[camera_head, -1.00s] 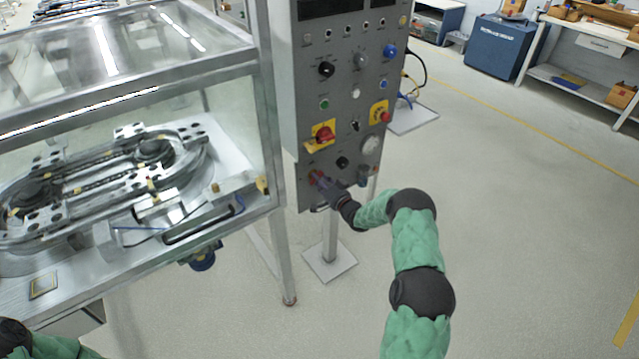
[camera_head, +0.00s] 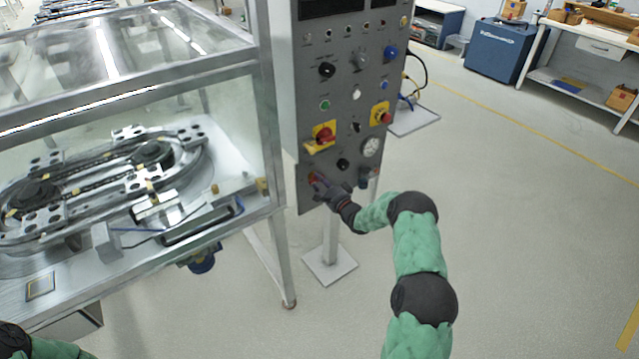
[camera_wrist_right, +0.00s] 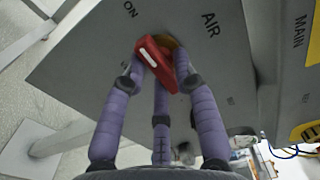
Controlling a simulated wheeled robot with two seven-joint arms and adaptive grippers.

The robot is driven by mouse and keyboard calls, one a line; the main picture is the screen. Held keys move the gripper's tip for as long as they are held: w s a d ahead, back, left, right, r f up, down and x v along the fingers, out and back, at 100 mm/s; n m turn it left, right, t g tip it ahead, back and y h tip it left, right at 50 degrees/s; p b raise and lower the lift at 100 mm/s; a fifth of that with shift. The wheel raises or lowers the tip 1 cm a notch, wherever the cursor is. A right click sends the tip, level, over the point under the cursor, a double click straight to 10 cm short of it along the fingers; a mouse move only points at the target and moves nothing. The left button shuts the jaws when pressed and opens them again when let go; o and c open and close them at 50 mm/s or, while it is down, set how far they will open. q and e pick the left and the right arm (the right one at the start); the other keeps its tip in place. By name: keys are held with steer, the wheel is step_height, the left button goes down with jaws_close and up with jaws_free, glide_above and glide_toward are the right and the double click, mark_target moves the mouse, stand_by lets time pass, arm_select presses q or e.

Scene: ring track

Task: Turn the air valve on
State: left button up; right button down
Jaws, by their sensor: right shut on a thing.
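The air valve handle (camera_wrist_right: 155,62) is red with a white mark on its end, on a brass-coloured base under the word AIR in the right wrist view. It also shows at the lower left of the grey control panel (camera_head: 316,181) in the head view, partly covered by my gripper. My right gripper (camera_wrist_right: 158,75) is shut on the handle, with purple fingers on both sides of it. The handle's white-marked end points toward the ON label (camera_wrist_right: 131,10). In the head view the right gripper (camera_head: 322,186) is at the panel's lower edge. Only my left arm shows at the bottom left; its gripper is out of view.
The grey panel (camera_head: 345,95) carries knobs and buttons, a red switch on yellow (camera_head: 324,134), a red emergency button (camera_head: 384,117) and a gauge (camera_head: 370,146) above the valve. A glass-sided machine with a ring track (camera_head: 110,170) stands left. The floor at right is clear.

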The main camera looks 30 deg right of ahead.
steer(key=shift+f, duration=0.2)
steer(key=c, duration=1.1)
jaws_free()
steer(key=shift+d, duration=0.1)
steer(key=shift+o, duration=0.2)
steer(key=shift+r, duration=0.1)
steer(key=shift+s, duration=0.1)
steer(key=s, duration=1.2)
steer(key=shift+d, duration=0.4)
steer(key=shift+w, duration=0.1)
